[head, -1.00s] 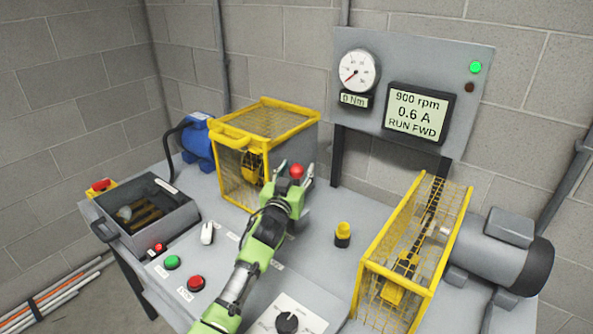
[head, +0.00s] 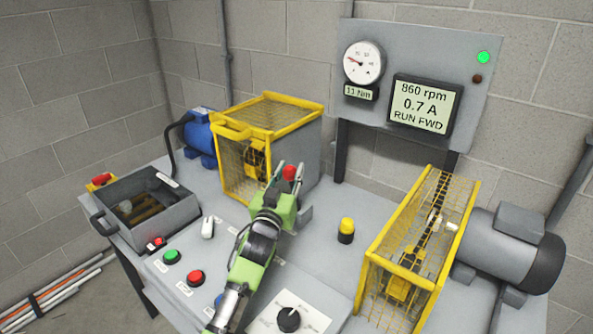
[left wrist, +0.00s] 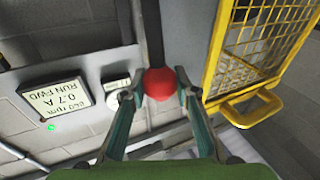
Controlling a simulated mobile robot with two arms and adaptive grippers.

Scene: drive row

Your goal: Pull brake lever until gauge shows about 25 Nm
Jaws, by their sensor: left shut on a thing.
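The brake lever's red knob (head: 289,173) shows beside the yellow guard cage in the head view. My left gripper (head: 287,180) is shut on it; in the left wrist view the red knob (left wrist: 159,84) sits between the two fingertips. The lever's shaft is mostly hidden by the gripper in the head view. The round gauge (head: 363,63) has its needle in the lower part of the scale, and the small readout under it (head: 361,92) shows about 11 Nm. The display (head: 420,104) reads 860 rpm, 0.7 A, RUN FWD. My right gripper is not in view.
A yellow guard cage (head: 243,172) stands just left of the lever. Another cage (head: 412,262) with a grey motor (head: 508,248) stands at the right. A yellow-topped button (head: 346,230) stands between them. A grey tray (head: 177,212), green button (head: 172,257) and red button (head: 195,277) are at the left.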

